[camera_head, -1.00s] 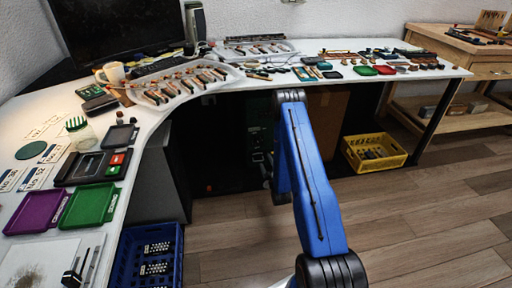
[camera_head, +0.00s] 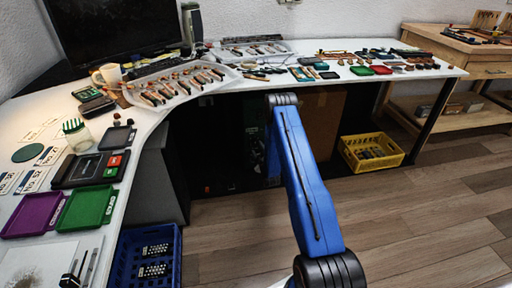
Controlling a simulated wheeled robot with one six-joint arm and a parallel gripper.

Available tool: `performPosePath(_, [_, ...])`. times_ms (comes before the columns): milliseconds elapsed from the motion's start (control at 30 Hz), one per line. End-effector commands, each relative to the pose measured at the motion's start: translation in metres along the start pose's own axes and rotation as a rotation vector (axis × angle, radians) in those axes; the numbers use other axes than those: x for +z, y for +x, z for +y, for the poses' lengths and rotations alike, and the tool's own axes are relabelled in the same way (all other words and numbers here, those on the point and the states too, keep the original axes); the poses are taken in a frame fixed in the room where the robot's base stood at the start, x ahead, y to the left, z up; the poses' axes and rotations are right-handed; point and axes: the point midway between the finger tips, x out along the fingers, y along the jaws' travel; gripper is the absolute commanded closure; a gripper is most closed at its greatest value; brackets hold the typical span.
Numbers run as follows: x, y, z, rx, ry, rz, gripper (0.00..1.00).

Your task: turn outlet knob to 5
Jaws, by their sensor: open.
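The outlet knob cannot be made out. A dark greenish unit (camera_head: 255,128) stands in the shadow under the table, partly behind my blue arm, and its details are too dark to read. My blue arm rises in the middle of the view and bends away from me at its top joint. My gripper is not visible; the arm hides whatever lies beyond the bend.
The white curved table (camera_head: 150,118) carries tools, trays and a monitor (camera_head: 115,28). A blue crate (camera_head: 125,262) stands at the lower left and a yellow crate (camera_head: 372,166) under the table's right part. Wooden floor (camera_head: 420,220) at right is clear.

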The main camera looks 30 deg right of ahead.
Motion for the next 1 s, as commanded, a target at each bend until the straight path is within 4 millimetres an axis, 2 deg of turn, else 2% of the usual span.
performPosePath(100, [0.000,0.018,0.001,0.002,-0.001,0.001,0.48])
performPosePath(300, [0.000,0.034,0.000,0.001,0.000,0.000,0.48])
performPosePath(667, [0.000,0.037,0.000,0.001,0.000,0.000,0.48])
performPosePath(833, [0.000,0.037,0.000,0.001,0.000,0.000,0.89])
performPosePath(1000, [0.000,0.037,0.000,0.000,0.002,0.000,0.89])
